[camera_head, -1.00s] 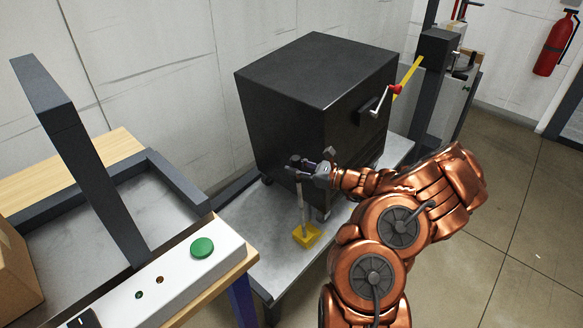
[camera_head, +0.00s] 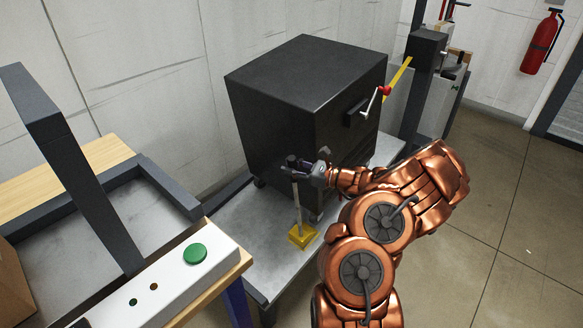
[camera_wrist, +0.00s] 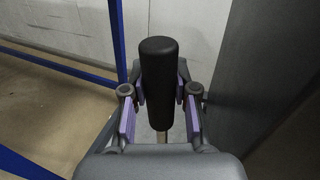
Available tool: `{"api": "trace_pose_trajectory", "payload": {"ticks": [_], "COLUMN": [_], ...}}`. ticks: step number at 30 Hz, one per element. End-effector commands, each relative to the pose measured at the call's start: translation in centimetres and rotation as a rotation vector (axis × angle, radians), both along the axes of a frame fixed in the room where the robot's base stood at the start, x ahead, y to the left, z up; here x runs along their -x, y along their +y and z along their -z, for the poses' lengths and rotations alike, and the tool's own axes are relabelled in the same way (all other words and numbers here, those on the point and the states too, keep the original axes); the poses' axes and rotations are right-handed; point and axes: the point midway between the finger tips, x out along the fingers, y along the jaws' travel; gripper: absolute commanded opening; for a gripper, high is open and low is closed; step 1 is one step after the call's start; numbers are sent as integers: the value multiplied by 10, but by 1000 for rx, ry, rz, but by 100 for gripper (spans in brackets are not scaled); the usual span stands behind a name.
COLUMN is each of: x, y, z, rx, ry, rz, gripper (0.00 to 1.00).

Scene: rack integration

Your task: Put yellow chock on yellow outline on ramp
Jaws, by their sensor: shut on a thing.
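The yellow chock (camera_head: 303,235) is a yellow block at the foot of a thin upright grey rod with a black handle (camera_wrist: 158,82) on top. In the head view it is at or just above the grey metal ramp (camera_head: 232,243), in front of the black cabinet; I cannot tell whether it touches. My gripper (camera_head: 291,168) is shut on the black handle, also seen in the wrist view (camera_wrist: 158,100) between the purple-padded fingers. The block itself is hidden in the wrist view. I cannot make out a separate yellow outline on the ramp.
The large black cabinet (camera_head: 300,100) on casters stands close behind my gripper. A white control panel with a green button (camera_head: 195,253) is at the left on a bench. A yellow bar (camera_head: 397,78) leans by a grey post at the right. Open floor lies at right.

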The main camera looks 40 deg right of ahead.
Motion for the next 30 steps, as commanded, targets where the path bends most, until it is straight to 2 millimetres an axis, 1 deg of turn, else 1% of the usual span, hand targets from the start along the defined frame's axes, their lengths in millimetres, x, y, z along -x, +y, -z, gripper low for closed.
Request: {"api": "trace_pose_trajectory", "payload": {"ticks": [4,14,15,23,30], "x": [0,0,0,0,0], "y": [0,0,0,0,0], "z": [-1,4,4,4,6], "rx": [0,0,0,0,-1], "ry": [-4,-4,-4,-2,1], "rz": [-1,-1,-1,0,-1], "gripper": [0,0,30,57,57]}}
